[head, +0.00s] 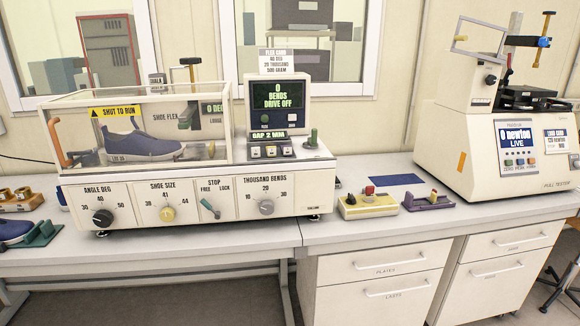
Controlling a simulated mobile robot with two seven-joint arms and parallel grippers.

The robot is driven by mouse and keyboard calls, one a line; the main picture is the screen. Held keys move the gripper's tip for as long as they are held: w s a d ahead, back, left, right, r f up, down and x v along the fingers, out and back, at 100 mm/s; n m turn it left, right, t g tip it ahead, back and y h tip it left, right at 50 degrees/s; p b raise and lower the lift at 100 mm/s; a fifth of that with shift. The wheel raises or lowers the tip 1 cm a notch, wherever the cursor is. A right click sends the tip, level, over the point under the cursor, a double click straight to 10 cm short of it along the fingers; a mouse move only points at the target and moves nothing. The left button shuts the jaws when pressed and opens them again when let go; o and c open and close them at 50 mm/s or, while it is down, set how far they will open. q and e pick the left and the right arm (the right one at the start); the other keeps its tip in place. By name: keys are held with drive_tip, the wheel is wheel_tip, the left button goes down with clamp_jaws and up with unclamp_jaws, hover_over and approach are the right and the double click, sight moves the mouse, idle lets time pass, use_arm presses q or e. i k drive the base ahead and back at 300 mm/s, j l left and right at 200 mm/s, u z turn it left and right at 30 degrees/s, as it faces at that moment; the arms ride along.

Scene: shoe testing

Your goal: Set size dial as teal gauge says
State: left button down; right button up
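The shoe size dial (167,214) is a yellow knob on the front panel of the cream shoe flex machine (230,207). It is marked 38, 41 and 44, with 41 at the top; its exact setting is too small to read. A teal green holder (42,234), likely the teal gauge, lies on the bench at the far left beside a blue shoe (14,230). I cannot read any number on it. Neither of my grippers is in view.
The same panel has an angle knob (103,218), a stop lever (210,207) and a bends knob (266,207). A blue shoe (138,142) sits inside the clear cover. A yellow block (368,206) and purple holder (428,202) lie right, before the pull tester (510,130).

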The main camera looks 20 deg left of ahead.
sight(167, 215)
drive_tip(key=i+u, duration=0.1)
drive_tip(key=u, duration=0.55)
drive_tip(key=k+u, duration=0.1)
drive_tip(key=u, duration=0.7)
